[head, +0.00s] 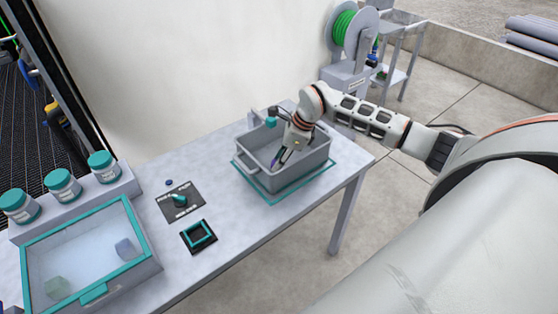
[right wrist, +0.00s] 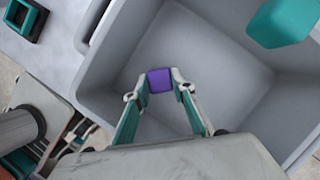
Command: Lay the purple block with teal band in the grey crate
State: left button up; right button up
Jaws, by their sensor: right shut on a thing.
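The purple block (right wrist: 160,81) is between the fingertips of my right gripper (right wrist: 161,88), which is shut on it. In the right wrist view it is seen over the inside of the grey crate (right wrist: 235,60); I cannot tell whether it touches the floor. No teal band shows on the face in view. In the head view the block (head: 275,161) is a small dark purple patch at the tip of my right gripper (head: 279,158), inside the crate (head: 305,168). The crate stands on a teal-edged mat on the table. My left gripper is not in view.
A teal-capped fixture (head: 271,118) rises at the crate's back left and hangs over its interior in the right wrist view (right wrist: 284,22).

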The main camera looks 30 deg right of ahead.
jog(key=o, duration=1.1)
jog(key=shift+r, duration=0.25)
jog(key=v, duration=1.1)
jog(key=shift+s+r+b, duration=0.2)
jog(key=shift+r+b, duration=0.15)
jog(key=shift+d, duration=0.1)
